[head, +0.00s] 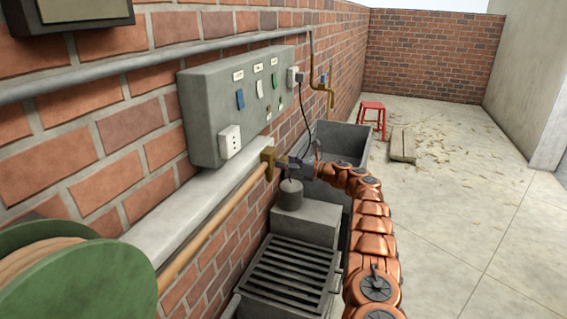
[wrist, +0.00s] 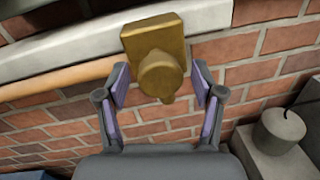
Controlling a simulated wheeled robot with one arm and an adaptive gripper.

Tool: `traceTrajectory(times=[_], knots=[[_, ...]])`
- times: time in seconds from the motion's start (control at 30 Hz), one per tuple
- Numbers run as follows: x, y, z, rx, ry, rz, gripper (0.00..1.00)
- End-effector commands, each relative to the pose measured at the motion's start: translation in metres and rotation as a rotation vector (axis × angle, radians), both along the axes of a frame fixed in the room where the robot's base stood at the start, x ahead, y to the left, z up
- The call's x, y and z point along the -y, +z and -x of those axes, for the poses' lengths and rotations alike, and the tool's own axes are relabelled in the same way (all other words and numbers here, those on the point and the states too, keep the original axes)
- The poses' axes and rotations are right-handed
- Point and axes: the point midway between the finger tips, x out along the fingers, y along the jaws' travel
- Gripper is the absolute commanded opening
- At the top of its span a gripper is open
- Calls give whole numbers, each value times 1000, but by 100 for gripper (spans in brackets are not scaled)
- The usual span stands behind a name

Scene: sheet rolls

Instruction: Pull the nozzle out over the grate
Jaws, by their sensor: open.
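A brass piece (head: 267,163), which looks like the nozzle, sits by the wall ledge at the end of a tan hose or pipe (head: 210,232). In the wrist view the brass piece (wrist: 155,45) has a square block with a round knob in front. My gripper (head: 284,163) is at its right in the head view. In the wrist view my open gripper (wrist: 160,87) has one finger on each side of the round knob, with gaps showing. The slatted grate (head: 290,272) lies below, near the wall, with nothing on it.
A green reel (head: 85,283) stands at the near left. A grey control box (head: 232,110) hangs above the ledge. A dark cylinder (head: 291,195) stands on a grey block beyond the grate, with a grey trough (head: 340,142) behind. Open concrete floor lies right.

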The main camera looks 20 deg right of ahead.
Motion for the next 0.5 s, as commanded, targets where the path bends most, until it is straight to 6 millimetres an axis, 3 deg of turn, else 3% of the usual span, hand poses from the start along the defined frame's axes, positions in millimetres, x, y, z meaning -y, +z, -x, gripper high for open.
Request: traceTrajectory(times=[0.2, 0.5], knots=[[12, 1, 13, 0, -4, -5, 68], [50, 1, 50, 1, -3, -2, 68]])
